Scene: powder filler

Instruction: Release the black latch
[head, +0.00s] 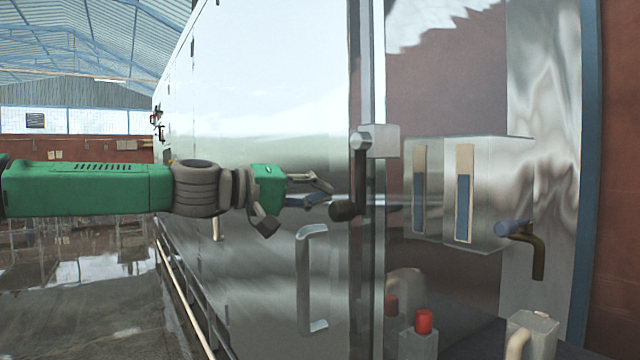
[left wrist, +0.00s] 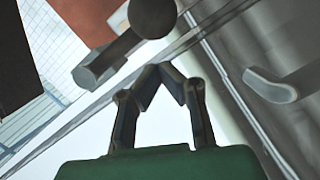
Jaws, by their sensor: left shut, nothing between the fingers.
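The black latch (head: 361,176) is on the edge of the shiny metal door, with its arm hanging down from a pale metal block and a dark round knob at its lower end. The latch knob also shows at the top of the left wrist view (left wrist: 152,17). My left gripper (head: 328,194) comes in from the left, just left of the knob. Its fingertips meet in the left wrist view (left wrist: 160,68), shut and empty, with a visible gap in the picture between them and the knob. Whether they touch the latch in depth is hard to tell. My right gripper is not in view.
A metal door handle (head: 303,280) sits just below my left gripper and also shows in the left wrist view (left wrist: 270,86). Right of the door edge are a box with two blue windows (head: 485,195), a bent tap-like handle (head: 538,258) and a red-topped container (head: 424,322).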

